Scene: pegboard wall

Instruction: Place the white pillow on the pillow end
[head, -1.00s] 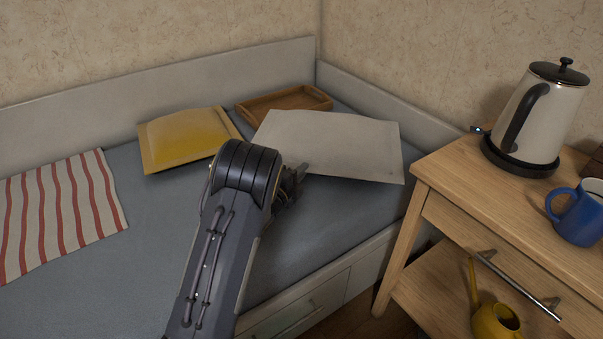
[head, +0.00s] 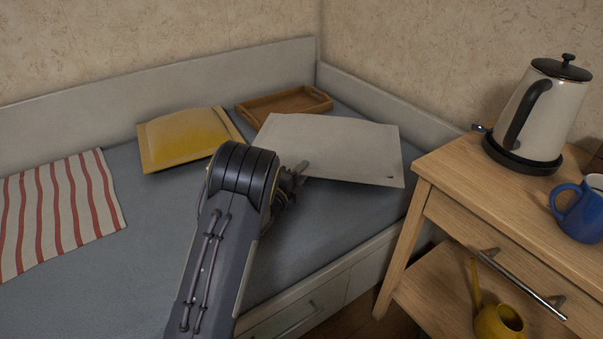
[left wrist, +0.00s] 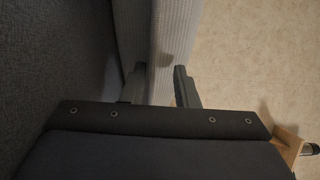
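The white pillow (head: 335,145) lies at the right end of the grey bed (head: 150,250), near the low end board (head: 385,100). Its near edge looks slightly raised at my left gripper (head: 297,172). In the left wrist view, the left gripper (left wrist: 160,87) has one finger on each side of the white pillow's edge (left wrist: 160,40), and the pillow fills the gap. In the head view, my left arm hides most of the gripper. My right gripper is not in view. No mark shows which end is the pillow end.
A yellow cushion (head: 185,138) lies left of the pillow. A wooden tray (head: 285,104) lies behind it. A red-striped cloth (head: 60,215) covers the left part. A wooden cabinet (head: 500,220) with a kettle (head: 540,110) and blue mug (head: 580,210) stands at right.

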